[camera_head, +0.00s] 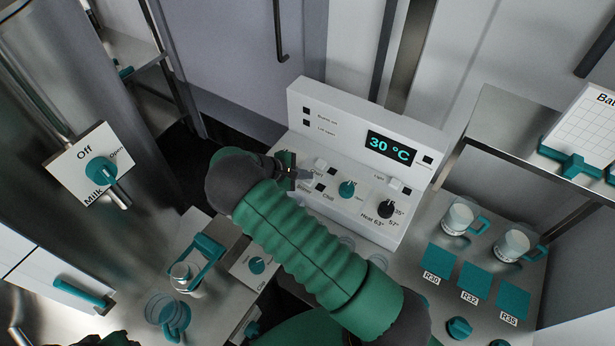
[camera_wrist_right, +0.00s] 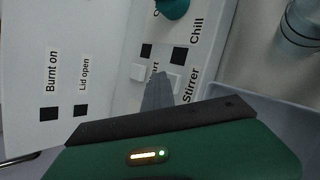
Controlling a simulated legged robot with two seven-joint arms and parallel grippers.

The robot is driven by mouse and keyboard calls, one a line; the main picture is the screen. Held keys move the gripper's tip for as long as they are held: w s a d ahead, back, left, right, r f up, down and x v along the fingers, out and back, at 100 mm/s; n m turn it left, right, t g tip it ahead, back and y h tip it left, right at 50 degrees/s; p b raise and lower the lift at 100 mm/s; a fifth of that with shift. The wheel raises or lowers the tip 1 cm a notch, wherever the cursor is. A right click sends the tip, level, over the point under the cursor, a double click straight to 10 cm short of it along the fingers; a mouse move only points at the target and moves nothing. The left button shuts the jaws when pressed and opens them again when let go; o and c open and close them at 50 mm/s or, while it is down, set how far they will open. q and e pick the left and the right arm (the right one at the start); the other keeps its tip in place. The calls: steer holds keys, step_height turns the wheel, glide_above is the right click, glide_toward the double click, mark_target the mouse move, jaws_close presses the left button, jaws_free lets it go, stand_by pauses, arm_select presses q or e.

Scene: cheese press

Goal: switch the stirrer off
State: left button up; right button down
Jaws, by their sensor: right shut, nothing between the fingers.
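The white control panel (camera_head: 300,100) stands at the back of the counter. The stirrer switch (camera_wrist_right: 174,78) is a small white button beside the "Stirrer" label in the right wrist view. A dark square indicator (camera_wrist_right: 180,55) sits next to it. My right gripper (camera_head: 309,175) is shut and empty, in front of the panel's lower left part. In the right wrist view its grey fingertip (camera_wrist_right: 158,90) is close to the stirrer switch and partly covers the "Start" label. I cannot tell whether it touches the switch.
A teal knob (camera_head: 347,189) and a black heat knob (camera_head: 385,208) are right of my gripper on the panel. The display (camera_head: 391,148) reads 30 °C. White mugs (camera_head: 459,217) stand on the right counter. A milk valve (camera_head: 101,170) labelled Off is at left.

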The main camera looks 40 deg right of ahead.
mark_target(306, 181)
steer(key=shift+r, duration=0.15)
step_height(306, 181, up, 6)
steer(key=p, duration=0.5)
steer(key=shift+r, duration=0.1)
steer(key=c, duration=2.1)
jaws_free()
steer(key=shift+c, duration=0.2)
